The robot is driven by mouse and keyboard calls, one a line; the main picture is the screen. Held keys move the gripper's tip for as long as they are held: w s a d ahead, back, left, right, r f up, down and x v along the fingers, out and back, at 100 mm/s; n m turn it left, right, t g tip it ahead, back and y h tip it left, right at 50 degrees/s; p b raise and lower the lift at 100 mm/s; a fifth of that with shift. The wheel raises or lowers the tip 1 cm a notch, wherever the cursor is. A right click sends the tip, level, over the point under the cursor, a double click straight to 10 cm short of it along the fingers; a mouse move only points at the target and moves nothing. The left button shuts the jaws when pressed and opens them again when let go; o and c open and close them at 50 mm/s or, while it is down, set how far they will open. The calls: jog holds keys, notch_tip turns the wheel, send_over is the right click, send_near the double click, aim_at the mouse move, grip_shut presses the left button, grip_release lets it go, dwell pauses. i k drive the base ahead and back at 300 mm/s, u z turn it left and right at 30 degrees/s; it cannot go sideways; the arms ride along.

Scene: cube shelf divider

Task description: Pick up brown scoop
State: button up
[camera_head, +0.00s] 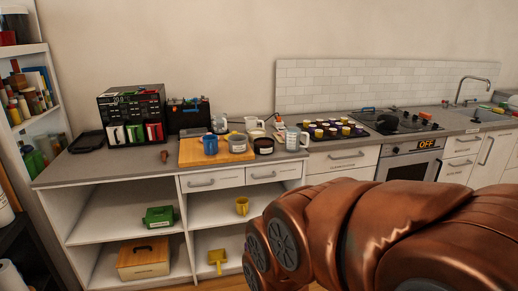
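A small brown object (164,156) lies on the grey countertop, left of the wooden board; it is too small to be sure that it is the brown scoop. A yellow scoop-like object (217,259) is on the bottom shelf of the open cabinet. My copper-coloured arm fills the lower right of the view. My gripper does not show, so its state is not visible.
The wooden board (190,154) holds a blue mug (210,145) and other containers. A black rack (132,116) stands behind the brown object, with a dark tray (87,142) to its left. The countertop (100,168) is clear at front left.

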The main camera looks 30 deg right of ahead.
aim_at(164, 158)
jog(key=z, duration=1.1)
jog(key=i, duration=2.75)
jog(key=u, duration=4.6)
